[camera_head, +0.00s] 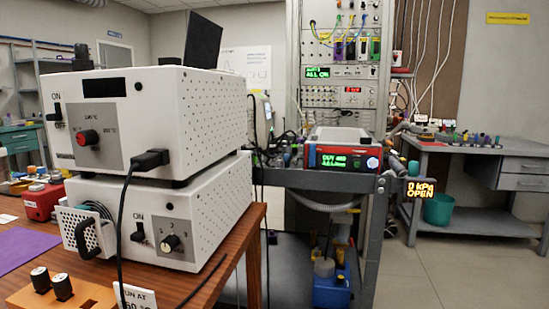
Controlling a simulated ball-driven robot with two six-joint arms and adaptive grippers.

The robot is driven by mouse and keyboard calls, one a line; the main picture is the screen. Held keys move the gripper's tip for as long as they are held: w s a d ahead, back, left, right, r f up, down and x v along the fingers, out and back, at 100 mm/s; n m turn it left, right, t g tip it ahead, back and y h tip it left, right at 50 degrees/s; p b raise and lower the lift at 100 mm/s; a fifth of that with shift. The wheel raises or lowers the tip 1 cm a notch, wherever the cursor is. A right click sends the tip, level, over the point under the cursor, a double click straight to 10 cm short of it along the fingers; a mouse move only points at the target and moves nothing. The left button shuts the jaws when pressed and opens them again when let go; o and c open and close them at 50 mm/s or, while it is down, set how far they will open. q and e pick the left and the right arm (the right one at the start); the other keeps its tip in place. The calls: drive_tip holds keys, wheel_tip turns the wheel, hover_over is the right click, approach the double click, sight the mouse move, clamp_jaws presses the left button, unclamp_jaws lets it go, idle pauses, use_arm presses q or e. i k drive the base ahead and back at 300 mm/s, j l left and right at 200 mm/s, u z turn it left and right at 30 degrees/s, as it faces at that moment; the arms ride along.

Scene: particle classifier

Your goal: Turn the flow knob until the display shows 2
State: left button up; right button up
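Neither of my grippers is in view. I cannot tell which control is the flow knob. The lower white box (210,210) on the wooden table has a silver-and-black knob (171,242) on a grey panel with small numerals, beside an ON switch (138,234). The upper white box (205,115) has a red knob (88,137) with temperature marks and a dark, blank-looking display (104,87). A red-fronted instrument (345,145) on the bench behind has a green-lit display (341,163) with text too small to read surely.
A black plug (151,160) and its cable hang in front of the white boxes. An orange block (62,295) with two black-topped cylinders is at the lower left. A grey instrument rack (340,95) stands behind. Open floor (470,270) lies at the right.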

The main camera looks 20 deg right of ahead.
sight(356, 163)
drive_tip(key=i+l+u, duration=0.1)
drive_tip(key=l+u, duration=0.75)
drive_tip(key=l, duration=0.15)
drive_tip(key=l+u, duration=0.45)
drive_tip(key=k+l+u, duration=0.2)
drive_tip(key=l+u, duration=0.25)
drive_tip(key=l, duration=0.1)
